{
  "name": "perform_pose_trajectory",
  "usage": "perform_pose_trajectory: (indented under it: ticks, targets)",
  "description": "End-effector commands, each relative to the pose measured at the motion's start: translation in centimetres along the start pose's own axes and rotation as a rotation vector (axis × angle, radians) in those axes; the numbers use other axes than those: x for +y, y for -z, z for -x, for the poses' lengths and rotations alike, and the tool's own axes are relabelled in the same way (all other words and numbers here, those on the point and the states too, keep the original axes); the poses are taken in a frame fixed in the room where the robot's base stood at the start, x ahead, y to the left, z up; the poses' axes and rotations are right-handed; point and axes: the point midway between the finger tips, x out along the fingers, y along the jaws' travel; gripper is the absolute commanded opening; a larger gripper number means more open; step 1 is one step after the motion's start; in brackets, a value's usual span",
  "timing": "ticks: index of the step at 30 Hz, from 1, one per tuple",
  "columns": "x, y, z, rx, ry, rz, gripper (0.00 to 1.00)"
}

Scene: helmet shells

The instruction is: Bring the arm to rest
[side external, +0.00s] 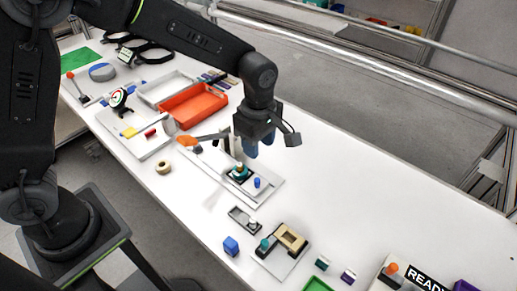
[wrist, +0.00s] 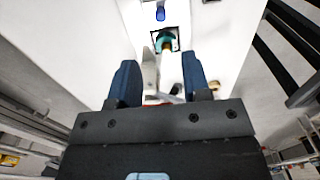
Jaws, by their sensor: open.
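My gripper (side external: 250,148) hangs over the long white table, above a white base plate that carries a small fixture. In the wrist view my gripper (wrist: 160,82) shows two dark blue fingers spread apart with nothing between them. Beyond the fingertips sits a teal-topped part (wrist: 164,38) in a dark square seat; it also shows in the side view (side external: 240,170). A blue peg (side external: 257,183) stands beside it on the same plate. The fingers are apart from these parts. The fingertips are partly hidden behind the gripper body in the side view.
An orange tray (side external: 193,105) and a white tray (side external: 166,88) lie to the left. A metal rail (side external: 400,80) runs behind the table. The table's back right strip is clear.

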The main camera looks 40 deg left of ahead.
Motion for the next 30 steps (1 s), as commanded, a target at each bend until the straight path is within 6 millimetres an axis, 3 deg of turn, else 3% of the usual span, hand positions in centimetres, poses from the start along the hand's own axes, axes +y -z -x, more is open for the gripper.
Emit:
perform_pose_trajectory:
  ticks: [8,11,14,21,25,30]
  targets:
    - [0.0,0.1,0.1,0.0,-0.002,-0.003,0.44]
    - [-0.3,0.6,1.1,-0.005,-0.018,-0.046,0.44]
    - [-1.3,1.9,3.5,-0.011,-0.058,-0.156,0.44]
    - [-6.3,6.3,10.1,0.025,-0.2,-0.595,0.44]
    - [-9.7,8.4,12.4,0.084,-0.273,-0.841,0.44]
    - [-14.2,10.6,13.9,0.197,-0.346,-1.154,0.44]
